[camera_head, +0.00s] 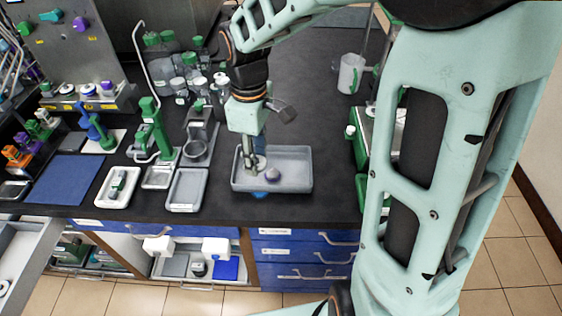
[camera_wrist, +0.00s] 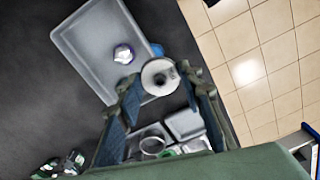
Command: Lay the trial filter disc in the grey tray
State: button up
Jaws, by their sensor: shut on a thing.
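My gripper (camera_head: 252,168) reaches down over the left part of a large grey tray (camera_head: 300,184) on the dark bench. In the wrist view, the gripper (camera_wrist: 162,92) is shut on a round white disc with a dark centre (camera_wrist: 160,77), which I take to be the trial filter disc. The disc is at the fingertips, overlapping the tray's edge in that view. The tray shows there too (camera_wrist: 85,50). A small purple-and-white round object (camera_head: 272,175) lies inside the tray and also shows in the wrist view (camera_wrist: 123,53). The disc's height above the tray is unclear.
A shallow pale tray (camera_head: 187,190) and a white tray holding a tool (camera_head: 118,186) stand left of the grey tray. Green-and-grey stands (camera_head: 160,140) and bottles stand behind them. A blue mat (camera_head: 68,180) lies far left. Bare bench lies behind the grey tray.

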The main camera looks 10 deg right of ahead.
send_near(294, 172)
jog(key=s+a+r, duration=0.2)
jog(key=a, duration=0.1)
jog(key=f, duration=0.1)
jog(key=w+d+f, duration=0.1)
jog(key=d+f+p, duration=0.1)
jog(key=f, duration=0.1)
jog(key=shift+w, duration=0.25)
jog(key=shift+w+d+f, duration=0.25)
jog(key=shift+d+f, duration=0.25)
jog(key=shift+f, duration=0.1)
jog(key=shift+w+d+f, duration=0.1)
jog(key=shift+f, duration=1.5)
jog(key=shift+f, duration=0.2)
jog(key=o, duration=0.9)
jog(key=shift+c, duration=0.2)
jog(key=shift+r, duration=0.15)
